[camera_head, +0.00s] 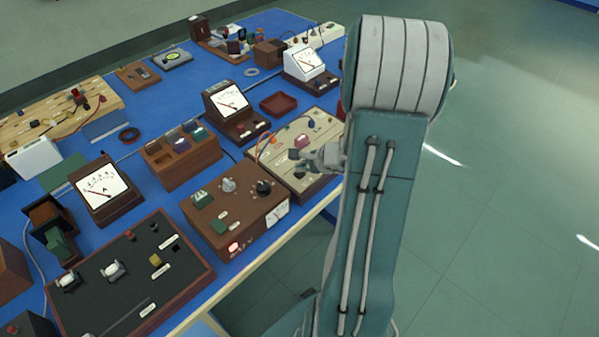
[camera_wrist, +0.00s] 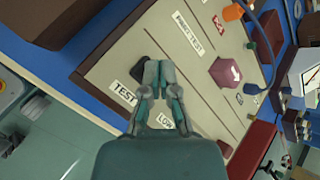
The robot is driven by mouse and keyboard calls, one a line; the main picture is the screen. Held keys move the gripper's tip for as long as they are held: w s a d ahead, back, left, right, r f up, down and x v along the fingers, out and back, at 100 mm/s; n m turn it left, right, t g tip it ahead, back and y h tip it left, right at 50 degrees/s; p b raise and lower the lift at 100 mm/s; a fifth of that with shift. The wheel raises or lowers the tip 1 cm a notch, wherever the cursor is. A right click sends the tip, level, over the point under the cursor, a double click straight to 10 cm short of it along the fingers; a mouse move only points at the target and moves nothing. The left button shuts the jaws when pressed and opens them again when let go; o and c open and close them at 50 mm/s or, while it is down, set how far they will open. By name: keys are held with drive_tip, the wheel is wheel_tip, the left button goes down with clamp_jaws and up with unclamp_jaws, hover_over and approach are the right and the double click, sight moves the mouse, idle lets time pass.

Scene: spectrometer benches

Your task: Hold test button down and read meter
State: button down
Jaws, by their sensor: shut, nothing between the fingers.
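The cream test board (camera_head: 318,128) lies near the table's right edge in the head view; it also fills the middle of the wrist view (camera_wrist: 190,55). It carries a TEST label (camera_wrist: 126,92), a LOW label (camera_wrist: 166,121) and a maroon knob with a white arrow (camera_wrist: 226,73). A dark button-like piece (camera_wrist: 122,67) sits by the TEST label. My gripper (camera_wrist: 157,65) is shut and empty over the board, just right of that dark piece; I cannot tell if they touch. It also shows in the head view (camera_head: 297,155). Needle meters stand behind, one left (camera_head: 229,99) and one right (camera_head: 304,62).
A brown box with knobs and a lit red lamp (camera_head: 236,215) stands left of the board. An orange plug (camera_wrist: 233,12) and blue cable (camera_wrist: 262,45) are at the board's far side. A red tray (camera_head: 279,104) lies behind. Open floor is right of the table.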

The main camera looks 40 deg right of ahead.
drive_tip(key=shift+f, duration=0.45)
idle(2.2)
idle(0.4)
drive_tip(key=shift+r, duration=0.85)
drive_tip(key=shift+r, duration=0.15)
drive_tip(key=shift+r, duration=2.4)
drive_tip(key=shift+a, duration=0.1)
